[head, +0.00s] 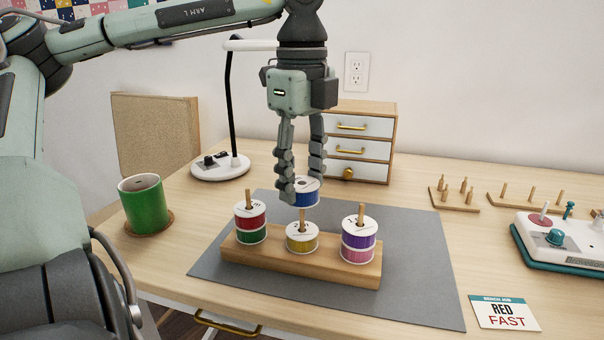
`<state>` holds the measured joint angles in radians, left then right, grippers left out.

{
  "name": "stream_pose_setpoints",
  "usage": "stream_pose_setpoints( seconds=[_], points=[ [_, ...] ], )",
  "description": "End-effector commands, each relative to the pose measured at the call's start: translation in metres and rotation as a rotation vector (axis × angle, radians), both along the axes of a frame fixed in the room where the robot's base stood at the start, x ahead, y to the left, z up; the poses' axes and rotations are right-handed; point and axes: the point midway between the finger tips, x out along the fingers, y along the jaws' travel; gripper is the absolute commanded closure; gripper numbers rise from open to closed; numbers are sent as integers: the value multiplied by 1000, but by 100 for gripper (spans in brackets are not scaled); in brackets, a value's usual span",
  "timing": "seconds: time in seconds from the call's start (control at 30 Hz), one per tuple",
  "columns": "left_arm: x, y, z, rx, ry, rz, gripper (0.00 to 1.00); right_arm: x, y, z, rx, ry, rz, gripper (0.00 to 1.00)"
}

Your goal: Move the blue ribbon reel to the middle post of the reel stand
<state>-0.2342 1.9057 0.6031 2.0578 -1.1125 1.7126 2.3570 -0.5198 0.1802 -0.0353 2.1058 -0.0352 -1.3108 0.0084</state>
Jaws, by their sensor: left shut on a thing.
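The blue ribbon reel (307,198) is held by my left gripper (302,183), shut on it from above. The reel stand (348,272) is a wooden block with three posts on the grey mat. The reel is in line with the middle post (303,215), above the yellow reel (302,239) at that post's foot. Bare post shows between the two reels; the blue reel hides the post's tip, so I cannot tell whether it is around it. The left post carries a red reel (251,223) above a green one; the right post, a purple reel (359,236) above a pink one. My right gripper is not in view.
A green mug (145,207) stands on a coaster at left. A lamp (220,167) and a small drawer cabinet (353,160) stand behind. Peg racks (455,197), a white-and-teal device (560,243) and a card (504,313) are at right. The grey mat (425,285) is clear right of the stand.

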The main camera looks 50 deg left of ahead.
Motion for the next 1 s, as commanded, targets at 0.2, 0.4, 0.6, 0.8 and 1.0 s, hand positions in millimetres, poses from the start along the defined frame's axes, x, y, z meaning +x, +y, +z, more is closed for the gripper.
stream_pose_setpoints(
  seconds=[0.2,0.4,0.6,0.8,1.0],
  points=[
    [0,0,-7,0,-1,0,77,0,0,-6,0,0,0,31],
    [0,0,-12,0,-1,0,77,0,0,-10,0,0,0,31],
    [0,0,-16,0,-1,0,77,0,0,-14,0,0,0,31],
    [0,0,-17,0,-1,0,77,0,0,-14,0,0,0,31],
    [0,0,-17,0,-1,0,44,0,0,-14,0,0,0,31]
  ],
)
